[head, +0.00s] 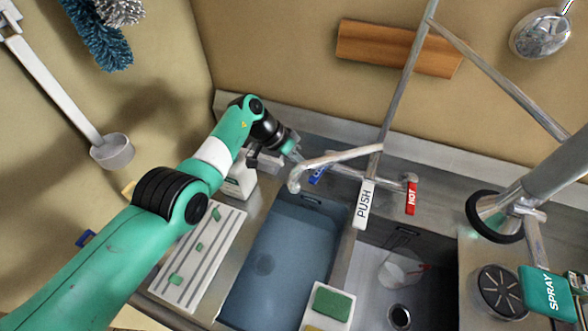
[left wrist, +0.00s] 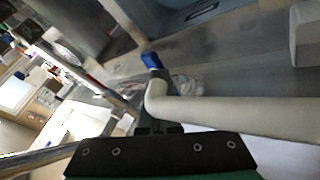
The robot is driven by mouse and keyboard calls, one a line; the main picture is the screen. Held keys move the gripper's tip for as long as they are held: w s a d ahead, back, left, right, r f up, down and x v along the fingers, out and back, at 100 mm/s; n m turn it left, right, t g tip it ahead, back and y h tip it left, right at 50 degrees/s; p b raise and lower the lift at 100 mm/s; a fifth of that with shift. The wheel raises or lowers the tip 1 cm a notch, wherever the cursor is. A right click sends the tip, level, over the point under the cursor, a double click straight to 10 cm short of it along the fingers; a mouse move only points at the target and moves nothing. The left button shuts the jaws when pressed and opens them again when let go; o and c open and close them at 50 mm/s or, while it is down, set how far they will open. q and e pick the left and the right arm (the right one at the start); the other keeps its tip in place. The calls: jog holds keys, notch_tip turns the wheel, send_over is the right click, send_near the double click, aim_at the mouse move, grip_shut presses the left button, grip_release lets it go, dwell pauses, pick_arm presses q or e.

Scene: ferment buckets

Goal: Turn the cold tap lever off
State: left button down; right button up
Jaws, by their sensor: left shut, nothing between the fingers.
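The cold tap lever (head: 317,176) is the small blue handle at the left end of the tap body, partly behind the spout (head: 335,157). In the left wrist view the blue lever (left wrist: 152,60) sticks out just beyond my fingers, by a pale pipe-like part (left wrist: 230,112). My left gripper (head: 298,157) is shut and empty, close to the left of the blue lever and beside the spout. Whether it touches the lever I cannot tell. The red HOT lever (head: 411,198) hangs at the tap's right end. My right gripper is not in view.
A basin of bluish water (head: 275,265) lies below the spout. A second basin (head: 375,295) to its right holds a clear cup. A white PUSH handle (head: 364,204) hangs near the tap. A ribbed drainboard (head: 190,270) with green pieces lies under my left arm.

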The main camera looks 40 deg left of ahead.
pick_arm(q)
jog(key=shift+s+d+f, duration=0.1)
jog(key=shift+d, duration=0.45)
